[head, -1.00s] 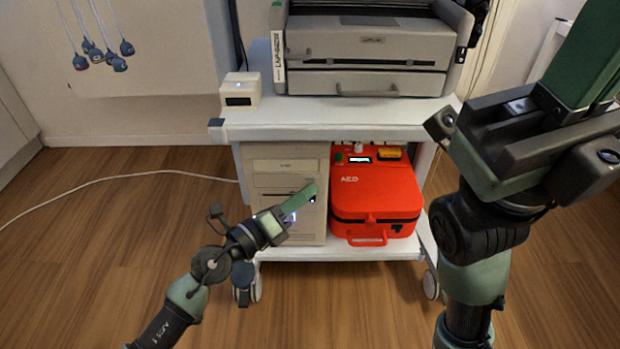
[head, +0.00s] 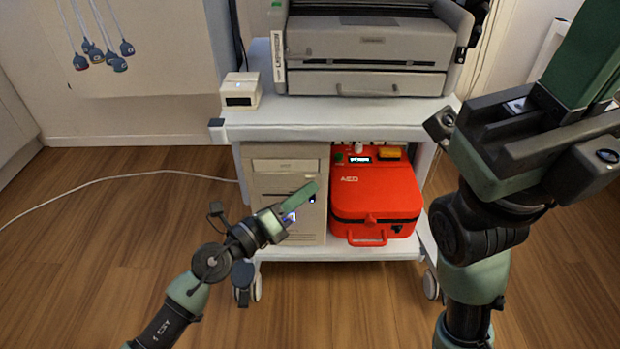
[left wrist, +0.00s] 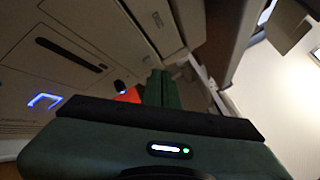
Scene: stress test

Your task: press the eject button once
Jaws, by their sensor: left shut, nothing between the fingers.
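A beige computer tower (head: 262,187) stands on the cart's lower shelf, left of the red case. A drive bay (head: 285,166) crosses its upper front; I cannot make out which detail is the eject button. My left gripper (head: 312,187) is shut and empty, its green fingers in front of the tower's right side; contact cannot be told. A small dark round part with a light (head: 312,199) shows just below the fingertips; a similar one shows in the left wrist view (left wrist: 122,87), left of the fingers (left wrist: 158,88). My right gripper (head: 590,50) is close at upper right, its tips out of frame.
A red AED case (head: 375,200) sits beside the tower. A grey printer (head: 370,50) and small white box (head: 240,90) stand on the cart top (head: 330,117). A white cable (head: 110,177) lies on the floor at left. The wooden floor in front is clear.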

